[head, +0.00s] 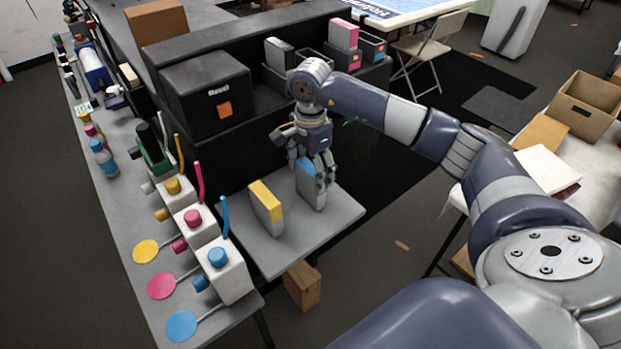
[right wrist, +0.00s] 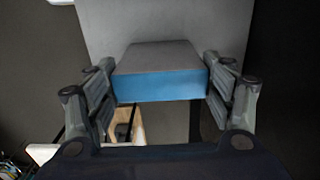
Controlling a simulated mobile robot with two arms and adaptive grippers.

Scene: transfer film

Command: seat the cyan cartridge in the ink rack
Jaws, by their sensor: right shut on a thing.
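The cyan cartridge (head: 311,194), a grey block with a cyan top band, is upright over the grey shelf; I cannot tell whether its base touches. My right gripper (head: 314,168) points down, with its fingers shut on the cartridge's upper part. In the right wrist view the cyan band (right wrist: 162,86) lies between the two finger pairs. The ink rack (head: 313,58) sits on the black machine at the back, partly hidden by my right arm. My left gripper is out of view.
A yellow-topped cartridge (head: 266,207) stands just left of the cyan one on the grey shelf (head: 300,240). A black box (head: 208,95) stands left of the rack.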

